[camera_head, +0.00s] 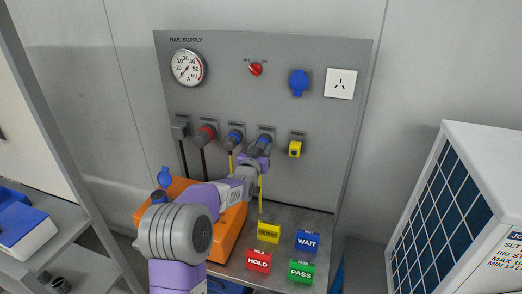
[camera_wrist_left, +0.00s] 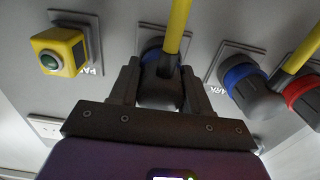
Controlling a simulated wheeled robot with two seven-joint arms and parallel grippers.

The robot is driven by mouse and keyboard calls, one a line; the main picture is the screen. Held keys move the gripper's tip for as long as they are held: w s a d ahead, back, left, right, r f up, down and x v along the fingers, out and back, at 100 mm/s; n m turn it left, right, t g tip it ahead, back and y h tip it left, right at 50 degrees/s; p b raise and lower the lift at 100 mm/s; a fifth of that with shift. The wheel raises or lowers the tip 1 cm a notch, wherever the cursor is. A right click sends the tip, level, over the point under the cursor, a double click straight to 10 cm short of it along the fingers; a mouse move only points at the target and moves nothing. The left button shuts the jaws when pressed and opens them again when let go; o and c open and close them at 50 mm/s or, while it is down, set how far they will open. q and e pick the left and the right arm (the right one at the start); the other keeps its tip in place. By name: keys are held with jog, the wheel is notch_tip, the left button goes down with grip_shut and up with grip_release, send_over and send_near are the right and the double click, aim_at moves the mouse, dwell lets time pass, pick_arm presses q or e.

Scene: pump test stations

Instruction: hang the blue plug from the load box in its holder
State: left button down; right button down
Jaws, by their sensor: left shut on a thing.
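The blue plug (camera_head: 265,138) is at the holder fourth from the left in the row on the grey panel. My left gripper (camera_head: 259,155) is shut on it. In the left wrist view, the two fingers close around its dark body (camera_wrist_left: 160,92), and its blue collar is against a square plate. How deeply it is seated is hidden. Its yellow cable (camera_head: 261,190) hangs down the panel. A similar blue plug (camera_head: 235,138) with a yellow cable sits in the holder to its left. An orange box (camera_head: 232,230) stands below, partly behind my left arm. My right gripper is out of view.
The row also holds a grey plug (camera_head: 180,129), a red plug (camera_head: 206,133) and a yellow switch box (camera_head: 295,148). A blue socket (camera_head: 299,82) and white outlet (camera_head: 341,83) are above. WAIT (camera_head: 307,241), HOLD (camera_head: 258,261) and PASS (camera_head: 301,271) signs stand on the shelf.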

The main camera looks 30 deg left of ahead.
pick_arm(q)
jog(key=shift+s, duration=0.1)
dwell(0.3)
jog(key=shift+w+a+b, duration=0.15)
jog(key=shift+w+b, duration=0.15)
jog(key=shift+w, duration=0.05)
dwell(1.2)
jog(key=shift+s+d+r+b, duration=0.1)
jog(key=shift+s+d+b, duration=0.1)
jog(key=shift+s+b, duration=0.3)
jog(key=shift+s, duration=0.2)
jog(key=shift+w+a+f, duration=0.25)
jog(key=shift+w+f, duration=0.1)
jog(key=shift+f, duration=0.1)
jog(key=shift+s+d+r, duration=0.15)
jog(key=shift+s+r, duration=0.1)
jog(key=shift+r, duration=0.05)
jog(key=shift+w+f, duration=0.1)
jog(key=shift+w, duration=0.1)
jog(key=shift+s, duration=0.1)
